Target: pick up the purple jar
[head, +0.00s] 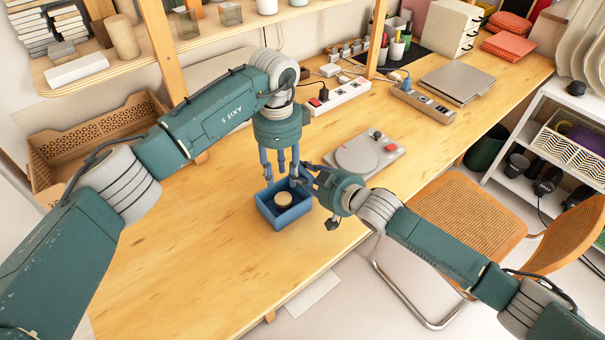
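A blue open box (283,216) stands on the wooden table. In it is a small round jar with a tan lid (284,199); its body is mostly hidden, so I cannot tell whether it is purple. My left gripper (281,174) points down just above the back of the box, with its fingers apart and nothing seen between them. My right gripper (314,198) comes in from the right beside the box. Its fingers look spread and empty, with tips near the box's right side and close to the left gripper's fingers.
A grey device with a round dial and red button (368,154) lies behind the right gripper. Power strips (338,96), a closed laptop (457,84) and a brown perforated crate (95,135) are farther back. A woven chair (466,214) stands right of the table. The front-left tabletop is clear.

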